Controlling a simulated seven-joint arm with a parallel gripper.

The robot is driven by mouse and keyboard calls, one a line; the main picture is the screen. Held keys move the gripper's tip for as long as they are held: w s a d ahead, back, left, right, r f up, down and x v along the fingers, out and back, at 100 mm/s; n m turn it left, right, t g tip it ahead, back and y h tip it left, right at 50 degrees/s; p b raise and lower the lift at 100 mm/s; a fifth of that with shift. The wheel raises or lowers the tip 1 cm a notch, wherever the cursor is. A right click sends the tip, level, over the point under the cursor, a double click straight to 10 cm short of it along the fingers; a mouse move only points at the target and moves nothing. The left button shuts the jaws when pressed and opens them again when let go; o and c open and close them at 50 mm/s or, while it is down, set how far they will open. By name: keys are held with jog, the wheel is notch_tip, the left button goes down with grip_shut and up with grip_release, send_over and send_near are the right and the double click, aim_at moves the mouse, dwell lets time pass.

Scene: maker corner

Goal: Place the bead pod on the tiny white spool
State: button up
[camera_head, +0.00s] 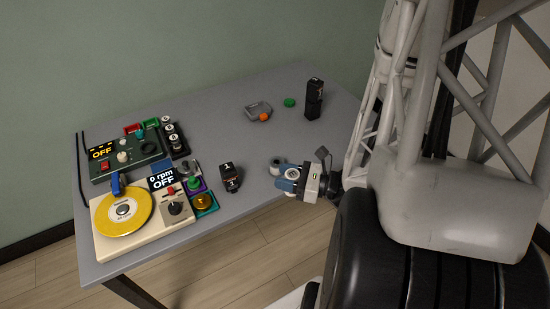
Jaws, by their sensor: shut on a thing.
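My gripper (288,180) is at the front right edge of the grey table, reaching in from the right. Its jaws are closed around a small round pale thing (292,174) with a light ring on top; it may be the bead pod, but it is too small to be sure. Just behind and left of it stands a small grey-white cylinder (276,162) with a dark centre, which may be the tiny white spool. I cannot tell whether the two touch. The gripper hides part of the held thing and the table beneath.
A clear grey tray (253,107) with an orange piece (264,117), a green disc (290,102) and a tall black holder (314,99) stand farther back. A black numbered block (230,178) is left. A turntable (124,213) and control panel (126,153) fill the left.

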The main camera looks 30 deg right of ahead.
jog(key=w+d, duration=0.1)
jog(key=w, duration=0.4)
jog(key=w+d+f, duration=0.1)
jog(key=w, duration=0.4)
jog(key=w+d, duration=0.2)
jog(key=w, duration=0.3)
jog(key=shift+w+d+f, duration=0.1)
jog(key=shift+w+f, duration=0.05)
jog(key=shift+f, duration=0.1)
jog(key=shift+f, duration=1.75)
jog(key=shift+f, duration=0.15)
jog(key=o, duration=0.9)
jog(key=shift+v, duration=6)
jog(key=shift+r, duration=0.2)
